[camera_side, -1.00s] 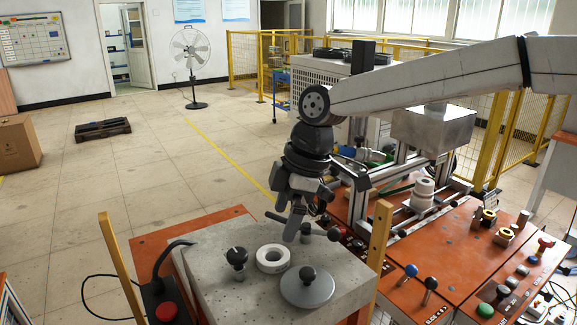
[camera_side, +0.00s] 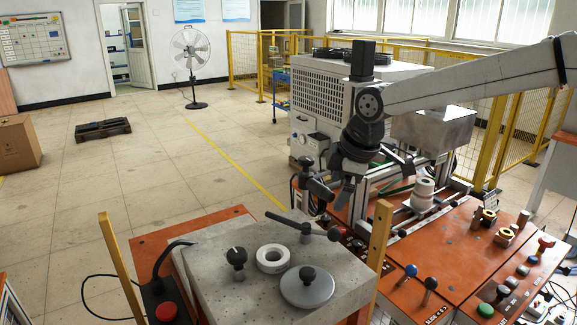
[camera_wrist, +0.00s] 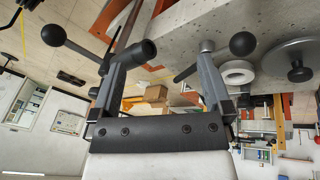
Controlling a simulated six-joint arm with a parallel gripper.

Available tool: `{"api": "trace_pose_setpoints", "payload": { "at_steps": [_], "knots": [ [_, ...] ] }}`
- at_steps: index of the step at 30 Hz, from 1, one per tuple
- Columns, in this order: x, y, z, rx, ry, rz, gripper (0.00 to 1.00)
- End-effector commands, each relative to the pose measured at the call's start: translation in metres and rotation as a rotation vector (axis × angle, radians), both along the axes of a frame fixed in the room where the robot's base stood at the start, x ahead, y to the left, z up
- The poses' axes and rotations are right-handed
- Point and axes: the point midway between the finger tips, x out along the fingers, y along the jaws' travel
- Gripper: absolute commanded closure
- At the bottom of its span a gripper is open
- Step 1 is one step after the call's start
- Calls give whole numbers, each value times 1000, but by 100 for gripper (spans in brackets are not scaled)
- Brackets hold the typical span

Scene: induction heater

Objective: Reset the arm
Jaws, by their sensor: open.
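My gripper (camera_side: 343,198) hangs in the side view at the back right of the grey stone block (camera_side: 215,268), above the machine bench and apart from the block. In the wrist view my gripper (camera_wrist: 168,62) shows its two fingers spread wide. A dark ball-ended rod with a cylinder (camera_wrist: 145,50) appears by the left finger; I cannot tell whether they touch. On the block are a white ring (camera_side: 272,259), a grey disc lid (camera_side: 307,290) with a black knob, a small black-knobbed post (camera_side: 237,258) and a lever with a ball end (camera_side: 305,229).
A dark upright handle (camera_side: 307,163) stands just left of my gripper. A yellow post (camera_side: 379,245) rises at the block's right. The orange bench (camera_side: 455,262) carries knobs and buttons. A white cabinet (camera_side: 330,95) stands behind. Open floor lies to the left.

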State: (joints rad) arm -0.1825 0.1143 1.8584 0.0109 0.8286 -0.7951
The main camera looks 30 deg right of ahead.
Motion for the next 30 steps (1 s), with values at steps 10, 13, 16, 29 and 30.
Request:
{"api": "trace_pose_setpoints", "payload": {
  "at_steps": [10,13,16,29,30],
  "knots": [
    [-11,-106,-4,-124,-122,-184,0],
    [-20,-115,-16,-113,-123,-242,0],
    [-31,-114,-32,-81,-105,-304,0],
    [-105,-101,-119,105,26,-681,0],
    [-113,-98,-127,123,42,-720,0]
  ]
}}
